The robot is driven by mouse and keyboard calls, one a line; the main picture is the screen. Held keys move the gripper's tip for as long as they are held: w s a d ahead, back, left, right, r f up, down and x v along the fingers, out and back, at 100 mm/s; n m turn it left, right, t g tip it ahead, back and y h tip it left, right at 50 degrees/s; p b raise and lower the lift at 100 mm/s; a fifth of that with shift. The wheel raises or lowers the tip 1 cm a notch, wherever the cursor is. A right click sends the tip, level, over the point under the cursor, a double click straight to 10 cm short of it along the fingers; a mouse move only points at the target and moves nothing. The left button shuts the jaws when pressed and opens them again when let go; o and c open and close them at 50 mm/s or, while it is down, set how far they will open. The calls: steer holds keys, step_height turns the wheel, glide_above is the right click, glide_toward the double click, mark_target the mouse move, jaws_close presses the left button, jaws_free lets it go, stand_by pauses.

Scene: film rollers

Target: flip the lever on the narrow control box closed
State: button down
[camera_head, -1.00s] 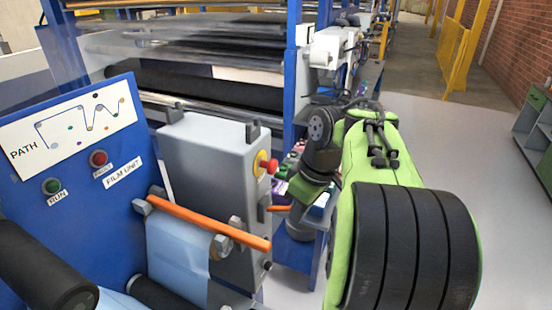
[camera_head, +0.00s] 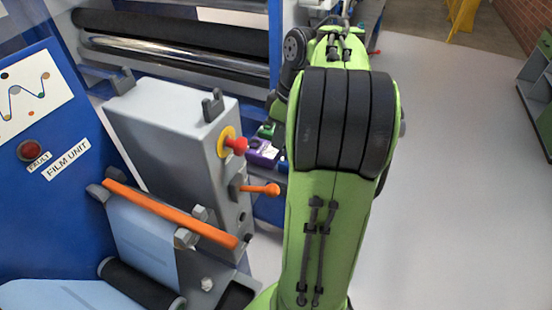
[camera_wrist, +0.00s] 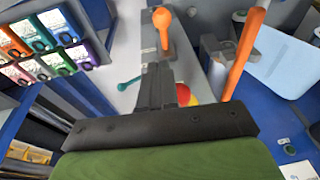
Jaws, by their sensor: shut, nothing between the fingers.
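The narrow control box (camera_head: 165,125) is a grey upright housing left of my arm in the head view. Its lever (camera_head: 262,189) is orange with a round knob and sticks out sideways to the right, below a red button on a yellow disc (camera_head: 228,145). In the wrist view the orange lever (camera_wrist: 163,24) stands just beyond my fingertips. My gripper (camera_wrist: 158,72) is shut and empty, its fingers pointing at the lever's base; I cannot tell whether they touch it. In the head view my gripper is hidden behind my arm.
An orange bar (camera_head: 170,213) on grey brackets crosses in front of the box, and also shows beside the lever in the wrist view (camera_wrist: 243,52). A teal handle (camera_wrist: 128,84) lies left of my fingers. Coloured cartridges (camera_wrist: 45,40) fill the upper left.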

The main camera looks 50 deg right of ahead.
mark_target(271, 185)
steer(key=f+b, duration=0.1)
steer(key=f, duration=0.3)
steer(key=a+f+b, duration=0.1)
steer(key=f, duration=0.3)
steer(key=f+b, duration=0.1)
steer(key=f, duration=0.3)
steer(key=shift+w+a+b, duration=0.3)
steer(key=shift+w, duration=0.1)
steer(key=shift+s+a+f, duration=0.1)
steer(key=shift+s+f, duration=0.1)
steer(key=shift+f, duration=0.1)
steer(key=shift+w+f, duration=0.1)
